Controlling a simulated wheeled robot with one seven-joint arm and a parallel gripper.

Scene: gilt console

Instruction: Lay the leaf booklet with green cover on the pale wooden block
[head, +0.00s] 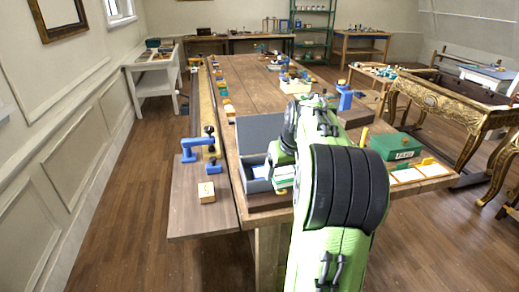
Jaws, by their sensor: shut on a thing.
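My green and black arm rises through the middle of the head view. My gripper (281,171) points down at the right side of an open grey box, and its fingers are mostly hidden. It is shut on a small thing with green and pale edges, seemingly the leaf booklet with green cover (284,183). I cannot tell whether the booklet touches the box. The pale wooden block (207,192) sits on a low side board (190,218), left of the box and lower than the bench top. Its top looks clear except for small dark marks.
The grey box (262,130) stands at the bench's near end. Blue clamps (197,146) stand behind the pale block. A green labelled box (396,147) and a tray of pale cards (421,174) lie right of my arm. A gilt console (437,95) stands farther right.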

